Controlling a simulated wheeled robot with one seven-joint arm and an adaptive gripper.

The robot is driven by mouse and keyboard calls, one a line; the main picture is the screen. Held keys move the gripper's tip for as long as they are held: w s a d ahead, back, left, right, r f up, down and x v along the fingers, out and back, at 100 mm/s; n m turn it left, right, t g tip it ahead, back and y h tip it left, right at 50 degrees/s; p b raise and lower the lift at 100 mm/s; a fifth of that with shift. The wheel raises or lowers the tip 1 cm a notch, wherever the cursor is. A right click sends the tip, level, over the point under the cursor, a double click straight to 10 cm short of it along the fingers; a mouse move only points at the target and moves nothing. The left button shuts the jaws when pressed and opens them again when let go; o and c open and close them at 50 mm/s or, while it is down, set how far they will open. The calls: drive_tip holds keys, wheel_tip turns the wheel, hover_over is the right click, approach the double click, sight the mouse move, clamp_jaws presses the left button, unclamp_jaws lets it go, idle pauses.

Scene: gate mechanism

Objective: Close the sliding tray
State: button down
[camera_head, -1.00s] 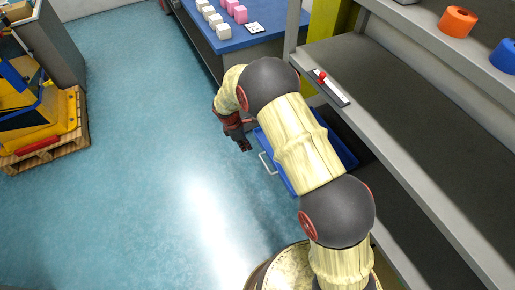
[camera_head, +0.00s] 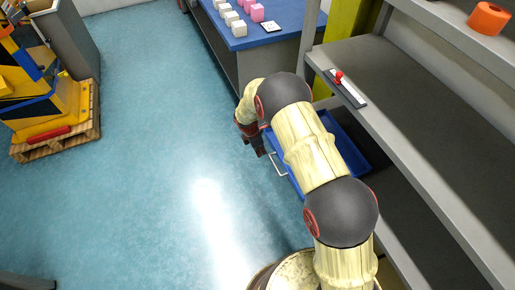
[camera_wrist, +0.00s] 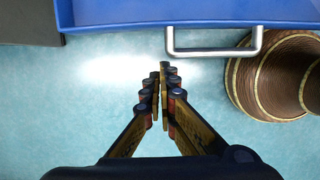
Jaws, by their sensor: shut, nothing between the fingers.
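The blue sliding tray (camera_head: 350,136) sticks out from the grey shelf unit at lower level, partly hidden behind my arm. Its silver bar handle (camera_head: 281,166) points toward the open floor at left. In the wrist view, the tray's front (camera_wrist: 120,13) spans the top and the handle (camera_wrist: 215,52) hangs below it. My gripper (camera_head: 261,152) is on the floor side of the tray, near the handle. In the wrist view my gripper (camera_wrist: 160,68) is shut and empty, its tips just below the handle's left end. I cannot tell whether they touch it.
The grey shelf (camera_head: 420,105) runs along the right, with a red-knobbed slider (camera_head: 343,85) on its edge and an orange ring (camera_head: 489,18) on top. A blue table (camera_head: 258,38) with white and pink cubes stands behind. A wooden pallet (camera_head: 60,140) is at left. The floor between is clear.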

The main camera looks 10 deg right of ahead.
drive_tip(key=shift+w+d+r+b, duration=0.1)
drive_tip(key=shift+w+d+b, duration=0.1)
drive_tip(key=shift+d, duration=0.4)
drive_tip(key=shift+w+d+r+b, duration=0.1)
drive_tip(key=shift+w+d, duration=0.05)
drive_tip(key=shift+d, duration=0.4)
drive_tip(key=shift+w+d+r+b, duration=0.1)
drive_tip(key=shift+w+d, duration=0.1)
drive_tip(key=shift+d, duration=0.4)
drive_tip(key=shift+d, duration=0.1)
drive_tip(key=w+d+p, duration=0.1)
drive_tip(key=w+d, duration=0.1)
drive_tip(key=d, duration=0.6)
drive_tip(key=w+d+p, duration=0.2)
drive_tip(key=d, duration=0.6)
drive_tip(key=w+d+p, duration=0.2)
drive_tip(key=d, duration=0.6)
drive_tip(key=shift+w+d, duration=0.3)
drive_tip(key=shift+w, duration=0.05)
drive_tip(key=a, duration=0.1)
drive_tip(key=a+p, duration=0.1)
drive_tip(key=a, duration=0.1)
drive_tip(key=s+a+r, duration=0.1)
drive_tip(key=shift+a, duration=0.15)
drive_tip(key=p+v, duration=0.2)
drive_tip(key=v, duration=0.6)
drive_tip(key=shift+r+p, duration=0.3)
drive_tip(key=shift+r, duration=0.1)
drive_tip(key=shift+s+a, duration=0.1)
drive_tip(key=shift+s, duration=0.05)
